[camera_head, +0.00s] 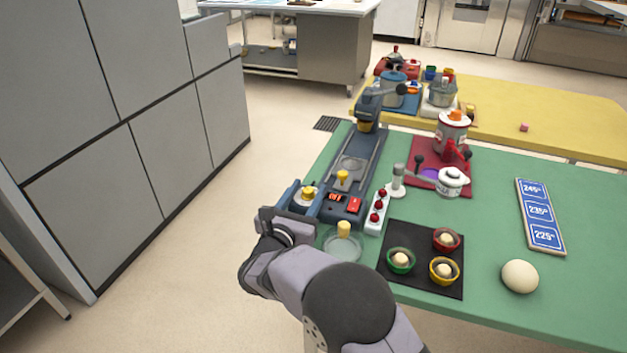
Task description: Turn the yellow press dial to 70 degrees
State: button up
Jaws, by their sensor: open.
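The blue press (368,148) stands along the left side of the green table. A round dial (307,194) with a yellow knob and a pale face sits at its front left corner; its angle marks are too small to read. My gripper (287,219) is open and empty, just in front of and below the dial in the picture. It appears apart from the knob, though the depth gap is hard to judge. My wrist and forearm fill the lower middle, and the gripper's fingertips are partly unclear.
A clear lid with a yellow knob (342,245) lies right of my gripper. A white strip with red buttons (376,212) stands beside the press. A black mat (408,236) holds small coloured bowls. Another yellow knob (343,177) is on the press. Floor is open to the left.

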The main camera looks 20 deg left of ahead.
jog(key=shift+w, duration=2.35)
jog(key=shift+c, duration=0.4)
jog(key=c, duration=1)
